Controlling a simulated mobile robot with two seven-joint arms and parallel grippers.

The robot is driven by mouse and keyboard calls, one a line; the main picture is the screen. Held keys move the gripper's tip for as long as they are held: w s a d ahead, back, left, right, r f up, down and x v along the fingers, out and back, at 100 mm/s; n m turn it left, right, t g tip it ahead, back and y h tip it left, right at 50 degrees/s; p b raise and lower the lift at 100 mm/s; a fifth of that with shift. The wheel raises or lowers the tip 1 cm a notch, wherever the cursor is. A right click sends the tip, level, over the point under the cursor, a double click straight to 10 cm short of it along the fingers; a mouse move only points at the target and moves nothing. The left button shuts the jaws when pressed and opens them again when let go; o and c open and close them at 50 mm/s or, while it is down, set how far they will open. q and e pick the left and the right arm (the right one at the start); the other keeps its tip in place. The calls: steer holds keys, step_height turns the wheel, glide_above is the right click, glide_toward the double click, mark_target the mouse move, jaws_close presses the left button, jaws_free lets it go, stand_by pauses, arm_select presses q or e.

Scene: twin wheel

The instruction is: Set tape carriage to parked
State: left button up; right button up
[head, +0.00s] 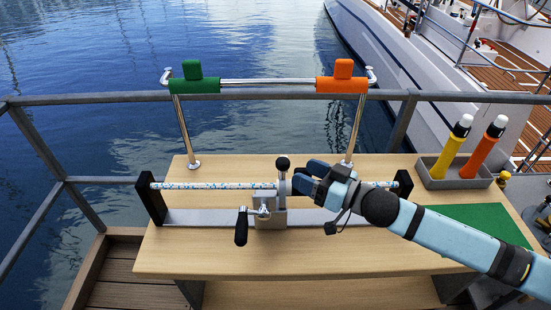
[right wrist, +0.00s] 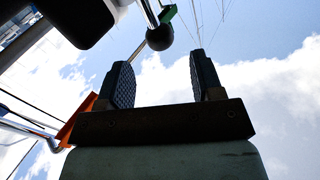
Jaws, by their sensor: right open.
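The tape carriage (head: 271,216), a grey metal block, sits near the middle of a flat metal rail (head: 190,218) on the wooden table. A black-handled crank (head: 241,226) hangs at its left side. A short lever with a black ball knob (head: 283,163) stands up from it. A blue-and-white patterned rod or line (head: 215,185) runs across at the carriage. My right gripper (head: 301,176) is open just right of the knob. In the right wrist view the knob (right wrist: 160,38) shows beyond and between the spread fingers (right wrist: 158,80); contact cannot be told. My left gripper is out of view.
Black end brackets (head: 152,198) hold the rod. A raised bar carries a green block (head: 194,79) and an orange block (head: 343,77). A grey tray (head: 435,176) with yellow and orange bottles and a green mat (head: 475,223) are at right. The table's left front is clear.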

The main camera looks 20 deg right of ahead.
mark_target(277, 161)
steer(key=p+x, duration=0.1)
steer(key=x, duration=0.7)
steer(key=shift+w+a, duration=0.2)
steer(key=shift+a, duration=0.05)
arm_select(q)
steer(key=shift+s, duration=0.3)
